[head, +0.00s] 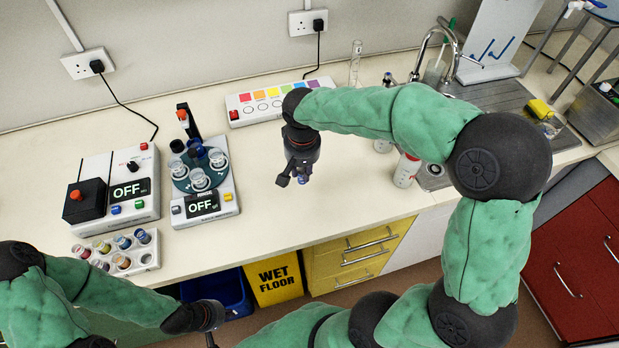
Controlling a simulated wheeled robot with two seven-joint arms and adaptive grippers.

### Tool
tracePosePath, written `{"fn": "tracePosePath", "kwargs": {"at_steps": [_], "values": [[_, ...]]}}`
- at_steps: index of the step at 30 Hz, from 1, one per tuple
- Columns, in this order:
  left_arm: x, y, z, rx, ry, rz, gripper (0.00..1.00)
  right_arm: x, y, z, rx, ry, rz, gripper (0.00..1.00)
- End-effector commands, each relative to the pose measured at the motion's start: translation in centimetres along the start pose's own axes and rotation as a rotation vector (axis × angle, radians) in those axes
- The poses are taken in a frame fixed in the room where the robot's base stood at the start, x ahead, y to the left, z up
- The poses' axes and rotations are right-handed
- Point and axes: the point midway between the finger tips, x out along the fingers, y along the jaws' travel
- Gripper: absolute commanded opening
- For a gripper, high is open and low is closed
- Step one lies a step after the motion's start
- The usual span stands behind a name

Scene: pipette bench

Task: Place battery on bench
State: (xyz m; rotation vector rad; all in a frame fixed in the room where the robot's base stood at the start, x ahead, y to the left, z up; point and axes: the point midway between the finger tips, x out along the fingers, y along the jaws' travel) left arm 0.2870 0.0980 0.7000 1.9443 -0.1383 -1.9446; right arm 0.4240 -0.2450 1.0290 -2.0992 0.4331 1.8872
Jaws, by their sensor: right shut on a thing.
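My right gripper (301,178) hangs over the bench (350,190), right of the round-platform device, pointing down. It is shut on a small bluish thing (303,180), mostly hidden by the fingers; it may be the battery, but I cannot tell for sure. Whether it touches the bench is unclear. My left gripper (211,338) is low at the bottom edge, in front of the bench and away from everything on it. Its fingers are partly cut off, so its opening does not show.
A white rack (146,259) with several coloured vials stands at the front left. Behind it are a device (146,200) reading OFF and another with a round platform (228,205). A colour-patch strip (262,110) lies at the back. The bench around my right gripper is clear.

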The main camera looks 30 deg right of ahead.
Motion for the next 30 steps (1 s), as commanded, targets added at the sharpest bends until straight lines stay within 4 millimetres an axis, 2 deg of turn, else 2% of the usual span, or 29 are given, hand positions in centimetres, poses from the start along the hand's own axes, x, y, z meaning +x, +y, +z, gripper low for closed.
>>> {"fn": "tracePosePath", "kwargs": {"at_steps": [1,3,13,21,30], "values": [[0.5,-0.2,0.0,0.0,0.0,0.0,0.0,1.2,0.5,-0.4,0.003,-0.002,0.001,0.0],[0.7,-0.3,0.0,0.0,-0.001,0.0,0.0,2.1,1.0,-1.0,0.003,-0.002,0.001,0.0],[1.2,-0.4,0.0,0.0,-0.001,0.0,0.0,4.1,2.0,-2.1,0.001,-0.001,0.0,0.0],[2.5,-0.9,-0.1,0.0,-0.001,0.0,0.0,7.5,2.2,-2.0,-0.001,0.0,0.0,0.0],[2.5,-0.9,-0.1,0.0,0.0,0.0,0.0,7.5,2.2,-2.0,0.0,0.001,-0.001,0.0]]}}
